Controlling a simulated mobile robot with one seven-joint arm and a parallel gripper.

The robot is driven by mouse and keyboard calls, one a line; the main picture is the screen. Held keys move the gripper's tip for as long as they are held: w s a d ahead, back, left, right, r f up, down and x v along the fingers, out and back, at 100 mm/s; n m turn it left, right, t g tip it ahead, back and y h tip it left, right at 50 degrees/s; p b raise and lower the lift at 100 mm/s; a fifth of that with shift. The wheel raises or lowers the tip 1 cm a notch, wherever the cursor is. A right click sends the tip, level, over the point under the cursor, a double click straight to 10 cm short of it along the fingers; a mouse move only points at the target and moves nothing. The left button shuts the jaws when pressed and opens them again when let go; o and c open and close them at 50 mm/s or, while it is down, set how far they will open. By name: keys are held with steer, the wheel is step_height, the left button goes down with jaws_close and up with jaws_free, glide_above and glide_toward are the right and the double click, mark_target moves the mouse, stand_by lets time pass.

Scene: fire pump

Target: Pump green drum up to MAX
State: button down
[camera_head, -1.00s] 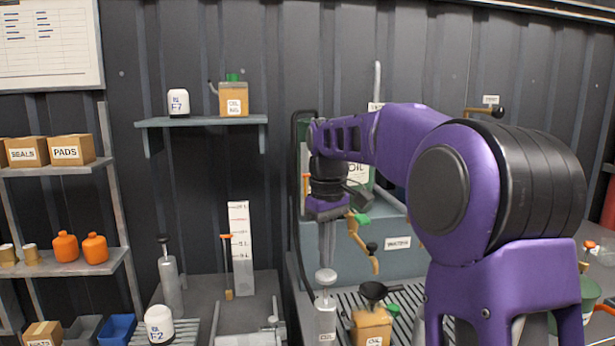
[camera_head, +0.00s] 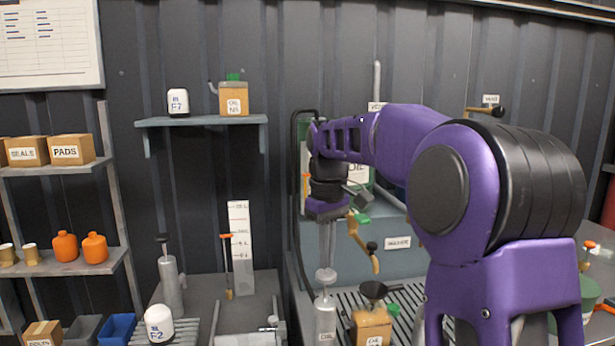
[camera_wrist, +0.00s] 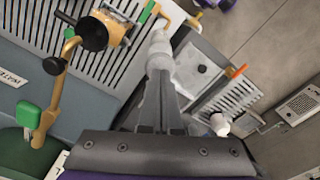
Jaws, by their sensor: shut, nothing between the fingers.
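A green drum with an OIL label (camera_head: 357,174) stands at the back, mostly hidden behind my arm. Another green drum (camera_head: 567,318) is at the right edge, partly hidden. No MAX mark is readable.
Another pump (camera_head: 171,284) and a white scale (camera_head: 239,248) stand to the left. A hose (camera_head: 296,200) runs behind my gripper.

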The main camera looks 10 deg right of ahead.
mark_target(326, 273)
steer(key=shift+f+b, duration=1.65)
steer(key=shift+f, duration=1.55)
steer(key=shift+r+p, duration=3)
steer(key=shift+r, duration=0.35)
steer(key=shift+f, duration=0.15)
